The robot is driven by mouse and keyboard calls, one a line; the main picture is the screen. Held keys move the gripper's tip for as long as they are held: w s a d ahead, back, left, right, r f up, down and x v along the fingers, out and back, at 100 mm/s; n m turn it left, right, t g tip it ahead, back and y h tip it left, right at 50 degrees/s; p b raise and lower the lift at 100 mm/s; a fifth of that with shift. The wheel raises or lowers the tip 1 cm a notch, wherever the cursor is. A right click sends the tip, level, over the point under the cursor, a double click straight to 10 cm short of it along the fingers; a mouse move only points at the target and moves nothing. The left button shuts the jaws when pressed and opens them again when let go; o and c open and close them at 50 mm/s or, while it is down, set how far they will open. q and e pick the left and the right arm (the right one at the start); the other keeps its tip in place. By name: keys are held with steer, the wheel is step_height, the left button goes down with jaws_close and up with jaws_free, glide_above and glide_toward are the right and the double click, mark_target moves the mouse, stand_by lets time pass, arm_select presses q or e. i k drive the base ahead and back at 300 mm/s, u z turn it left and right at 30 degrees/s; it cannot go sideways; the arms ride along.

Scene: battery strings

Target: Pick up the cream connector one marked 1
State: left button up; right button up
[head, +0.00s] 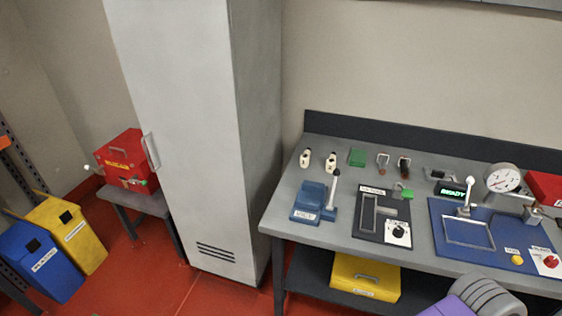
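Two cream connectors stand on the grey workbench (290,215) near its back left. One is the left cream connector (305,159); the other is the right cream connector (331,161), a short gap away. Both have dark marks, but these are too small to read, so I cannot tell which is marked 1. Nothing touches either connector. Neither of my grippers is in view.
A green block (357,157) and small clamps stand right of the connectors. A blue vice-like device (308,203) stands in front. A black panel (370,235) and blue panel (470,245) lie rightward. A tall grey cabinet (190,120) stands left of the bench.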

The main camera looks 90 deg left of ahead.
mark_target(304, 157)
steer(key=u, duration=2.85)
